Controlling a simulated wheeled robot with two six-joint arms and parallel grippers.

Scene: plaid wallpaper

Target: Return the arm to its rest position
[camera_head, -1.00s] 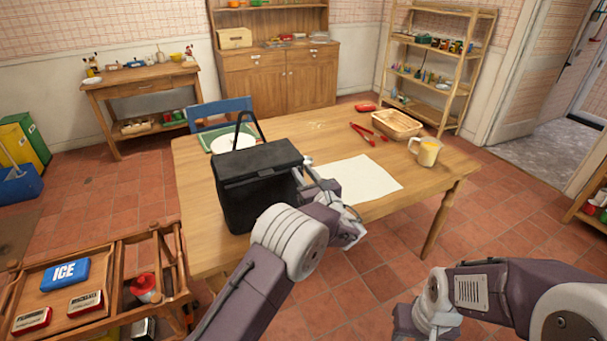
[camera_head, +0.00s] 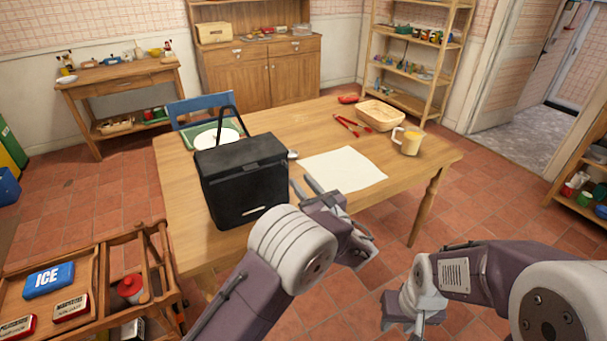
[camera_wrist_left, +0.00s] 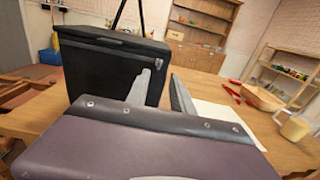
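My left gripper (camera_head: 304,184) is over the near edge of the wooden table, just right of the black cooler box (camera_head: 243,185). In the left wrist view its two grey fingers (camera_wrist_left: 160,90) stand apart with nothing between them. The cooler is upright with its lid closed and its handle raised. In that view the cooler (camera_wrist_left: 100,72) is behind and left of the fingers. My right gripper (camera_head: 400,312) hangs low in front of the table, pointing down. Its fingertips are too unclear to judge.
The table (camera_head: 290,130) holds a white sheet (camera_head: 343,168), red tongs (camera_head: 346,125), a basket (camera_head: 381,115), a yellow-filled mug (camera_head: 407,141) and a plate (camera_head: 217,134). Floor is clear at right.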

